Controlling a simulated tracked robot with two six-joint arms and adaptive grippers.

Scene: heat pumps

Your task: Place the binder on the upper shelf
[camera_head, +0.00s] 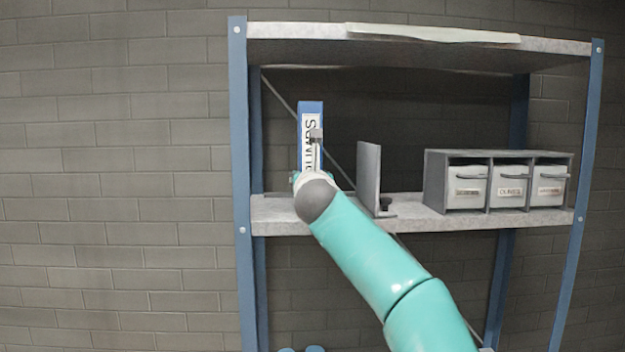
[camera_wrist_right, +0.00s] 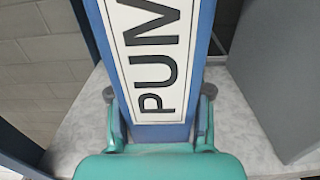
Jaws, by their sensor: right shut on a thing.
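The binder (camera_head: 309,108) is blue with a white label showing part of the word PUMPS. It is upright at the left part of the upper shelf (camera_head: 275,213), left of the grey bookend (camera_head: 369,168). My right gripper (camera_head: 312,178) is shut on the lower part of its spine. In the right wrist view the binder (camera_wrist_right: 153,50) stands between the two fingers of the gripper (camera_wrist_right: 158,98), over the pale shelf surface (camera_wrist_right: 245,125). Its bottom edge is hidden, so I cannot tell whether it touches the shelf. My left gripper is not in view.
A grey unit with several labelled drawers (camera_head: 500,160) stands on the right of the shelf. A blue upright (camera_head: 241,130) bounds the shelf at left. A top board (camera_head: 300,31) lies above the binder. There is a gap between binder and bookend.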

